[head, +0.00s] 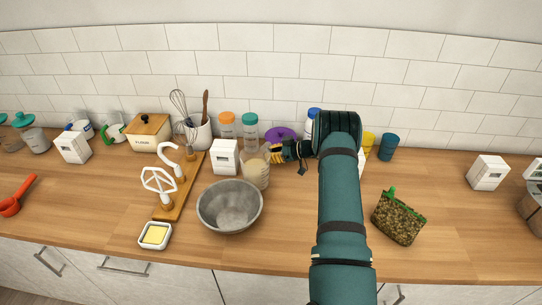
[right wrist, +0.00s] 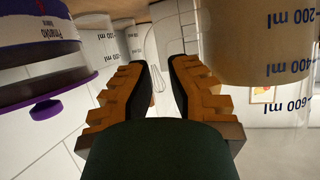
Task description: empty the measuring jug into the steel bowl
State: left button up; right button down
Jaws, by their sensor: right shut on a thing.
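The measuring jug (head: 256,170) is clear with beige contents, and it looks about upright just behind and right of the steel bowl. In the right wrist view its ml-marked side (right wrist: 275,45) fills the upper right. My right gripper (head: 278,152) is at the jug's right side, shut on the jug, apparently at its handle; I cannot tell whether the jug touches the counter. The steel bowl (head: 212,212) is grey and open, with a pale patch inside its bottom. My left gripper is in neither view.
A board (head: 172,208) with white mixer attachments and a butter dish (head: 154,236) lie left of the bowl. A white box (head: 225,157) and lidded jars (head: 250,132) stand close behind the jug. A green-clipped bag (head: 398,218) is right of my arm.

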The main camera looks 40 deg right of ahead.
aim_at(270, 143)
jog(key=shift+s+r+p, duration=0.1)
jog(key=shift+r+p, duration=0.2)
jog(key=shift+r, duration=0.4)
jog(key=shift+a+r+n+h+p, duration=0.2)
jog(key=shift+r+p, duration=0.1)
jog(key=shift+r, duration=0.2)
jog(key=shift+a+r+n+h+p, duration=0.1)
jog(key=shift+r+n+p, duration=0.15)
jog(key=shift+r, duration=0.25)
notch_tip(270, 143, up, 2)
jog(key=shift+a+p, duration=0.1)
jog(key=shift+p, duration=0.2)
jog(key=shift+s+a+r+n+t+h, duration=0.15)
jog(key=shift+a+r+n+h, duration=0.3)
jog(key=shift+r, duration=0.2)
jog(key=shift+s+a+r+n+t+h, duration=0.15)
jog(key=shift+a+r+n+h, duration=0.2)
jog(key=shift+r+n, duration=0.25)
